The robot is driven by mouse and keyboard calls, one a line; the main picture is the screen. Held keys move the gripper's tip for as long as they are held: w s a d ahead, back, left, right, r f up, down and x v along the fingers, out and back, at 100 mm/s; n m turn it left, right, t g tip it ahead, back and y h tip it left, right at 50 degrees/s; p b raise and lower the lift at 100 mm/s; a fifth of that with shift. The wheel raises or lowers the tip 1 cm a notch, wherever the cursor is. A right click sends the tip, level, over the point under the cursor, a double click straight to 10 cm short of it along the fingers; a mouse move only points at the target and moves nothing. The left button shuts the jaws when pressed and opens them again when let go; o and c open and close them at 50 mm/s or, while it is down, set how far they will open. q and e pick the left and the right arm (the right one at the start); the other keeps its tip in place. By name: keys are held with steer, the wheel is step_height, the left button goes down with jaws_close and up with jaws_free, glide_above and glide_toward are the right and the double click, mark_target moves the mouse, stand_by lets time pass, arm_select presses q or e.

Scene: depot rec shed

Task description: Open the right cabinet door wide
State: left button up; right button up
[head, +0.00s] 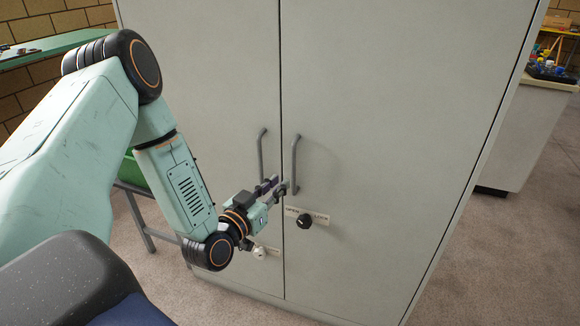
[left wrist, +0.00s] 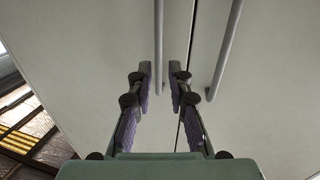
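The grey cabinet's right door (head: 390,130) is closed, flush with the left door (head: 205,90) at a narrow seam. The right door's vertical grey bar handle (head: 296,165) is right of the seam; it also shows in the left wrist view (left wrist: 227,50). The left door has a matching handle (head: 261,155). My left gripper (head: 280,186) is near the handles' lower ends, before the seam. In the left wrist view its fingers (left wrist: 160,85) are apart, with the right handle outside them to the right. Contact cannot be told. My right gripper is not in view.
A black knob (head: 304,220) with a label sits on the right door below its handle; a pale knob (head: 259,253) is on the left door. A counter (head: 515,135) stands at the right, with open floor before it. A green-topped bench (head: 50,48) is at the left.

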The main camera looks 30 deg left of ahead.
mark_target(293, 169)
arm_select(q)
steer(key=w+b, duration=0.1)
steer(key=w, duration=0.4)
steer(key=w+b, duration=0.1)
steer(key=w, duration=0.1)
steer(key=shift+w+d+r+b, duration=0.1)
steer(key=shift+w+r+b, duration=0.1)
steer(key=shift+r+b, duration=0.1)
steer(key=shift+w+a, duration=0.15)
steer(key=shift+a, duration=0.1)
steer(key=shift+w+d, duration=0.1)
steer(key=shift+d, duration=0.05)
steer(key=shift+c, duration=0.5)
jaws_close()
